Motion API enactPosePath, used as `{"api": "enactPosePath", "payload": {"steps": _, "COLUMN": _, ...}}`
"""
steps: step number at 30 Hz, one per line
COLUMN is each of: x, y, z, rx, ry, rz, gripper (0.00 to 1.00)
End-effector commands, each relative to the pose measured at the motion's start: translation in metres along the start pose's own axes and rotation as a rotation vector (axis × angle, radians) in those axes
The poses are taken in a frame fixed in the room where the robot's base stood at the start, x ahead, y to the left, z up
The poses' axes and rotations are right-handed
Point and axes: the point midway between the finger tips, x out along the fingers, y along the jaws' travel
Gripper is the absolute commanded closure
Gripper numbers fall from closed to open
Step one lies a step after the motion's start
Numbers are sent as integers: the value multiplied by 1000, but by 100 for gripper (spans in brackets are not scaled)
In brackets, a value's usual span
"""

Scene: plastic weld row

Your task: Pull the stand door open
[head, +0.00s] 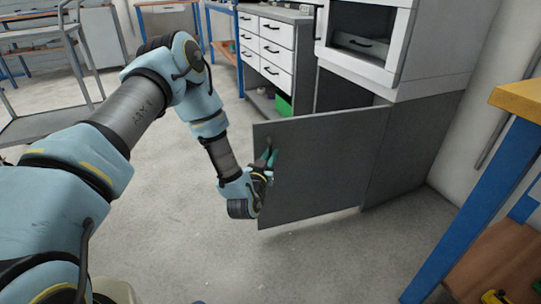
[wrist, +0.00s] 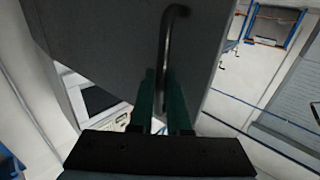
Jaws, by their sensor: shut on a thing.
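The stand door (head: 322,165) is a dark grey panel on the stand under the white cabinet, and it stands swung open into the room. In the wrist view the door (wrist: 120,40) fills the upper left. Its dark bar handle (wrist: 167,50) runs up between the green fingers of my gripper (wrist: 162,95). My gripper (head: 264,160) is at the door's free edge side in the head view and is shut on the handle. The handle itself is mostly hidden there by the fingers. The stand's inside (head: 340,92) shows only as a dark strip above the door.
A white cabinet (head: 425,45) sits on the stand. White drawers (head: 265,45) and a green bin (head: 284,105) are behind the door. A blue-legged bench (head: 470,200) stands at right, a grey cart (head: 45,65) at upper left. The floor (head: 190,235) before the door is clear.

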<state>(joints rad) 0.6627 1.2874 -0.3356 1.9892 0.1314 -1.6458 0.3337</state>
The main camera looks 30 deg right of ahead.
Motion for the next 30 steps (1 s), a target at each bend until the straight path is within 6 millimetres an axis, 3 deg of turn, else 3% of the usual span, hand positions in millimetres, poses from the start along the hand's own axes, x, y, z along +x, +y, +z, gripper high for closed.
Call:
{"api": "enactPosePath", "payload": {"steps": 16, "x": 0, "y": -3, "z": 0, "rx": 3, "ry": -1, "rz": -6, "gripper": 100}}
{"api": "enactPosePath", "payload": {"steps": 17, "x": 0, "y": -3, "z": 0, "rx": 3, "ry": -1, "rz": -6, "gripper": 82}}
{"api": "enactPosePath", "payload": {"steps": 19, "x": 0, "y": -2, "z": 0, "rx": 3, "ry": -1, "rz": -5, "gripper": 74}}
{"api": "enactPosePath", "payload": {"steps": 30, "x": -7, "y": 0, "z": 1, "rx": 1, "ry": -3, "rz": -1, "gripper": 73}}
